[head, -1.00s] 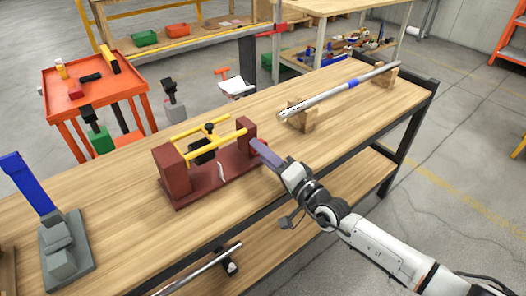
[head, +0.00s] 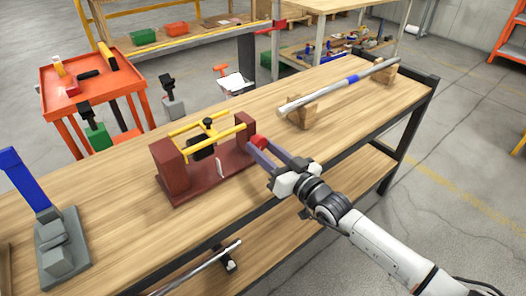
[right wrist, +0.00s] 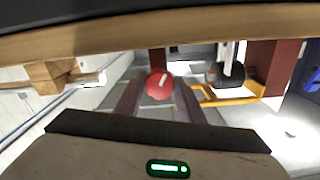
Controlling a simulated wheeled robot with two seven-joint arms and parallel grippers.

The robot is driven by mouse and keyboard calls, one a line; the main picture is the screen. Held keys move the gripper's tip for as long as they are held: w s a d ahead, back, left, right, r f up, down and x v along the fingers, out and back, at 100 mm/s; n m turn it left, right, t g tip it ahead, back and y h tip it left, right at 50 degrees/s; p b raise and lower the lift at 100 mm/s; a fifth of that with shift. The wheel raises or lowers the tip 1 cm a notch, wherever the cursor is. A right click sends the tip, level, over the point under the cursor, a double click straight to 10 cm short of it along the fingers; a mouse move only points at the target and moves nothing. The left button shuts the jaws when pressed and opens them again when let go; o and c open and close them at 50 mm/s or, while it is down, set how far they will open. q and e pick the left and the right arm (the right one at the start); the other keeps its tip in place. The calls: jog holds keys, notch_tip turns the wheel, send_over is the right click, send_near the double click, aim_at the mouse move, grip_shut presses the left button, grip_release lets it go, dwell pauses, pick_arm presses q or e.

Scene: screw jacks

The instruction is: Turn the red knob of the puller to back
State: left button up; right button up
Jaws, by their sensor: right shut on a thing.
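The puller (head: 186,192) is a dark red base with two upright end blocks, yellow bars (head: 190,128) and a black part in the middle. Its red knob (head: 258,141) sticks out of the right end block. The knob also shows in the right wrist view (right wrist: 158,87), round, with a white mark on its face. My right gripper (head: 261,145) reaches the knob from the lower right, with one finger on each side, shut on it. In the right wrist view the fingers (right wrist: 157,98) flank the knob. My left gripper is not in view.
The wooden bench (head: 120,215) carries a metal rod with a blue band (head: 352,79) on wooden blocks at the right. A grey stand with a blue lever (head: 28,180) is at the left. An orange cart (head: 125,80) stands behind. Bench surface around the puller is clear.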

jog(key=n+b, duration=0.1)
jog(key=n, duration=0.1)
jog(key=shift+d+f+n, duration=0.1)
jog(key=shift+f+n, duration=0.05)
jog(key=shift+n, duration=0.25)
jog(key=shift+n+b, duration=0.4)
jog(key=shift+b, duration=0.1)
jog(key=o, duration=1)
jog(key=shift+o, duration=0.2)
jog(key=shift+d, duration=0.1)
jog(key=v, duration=1)
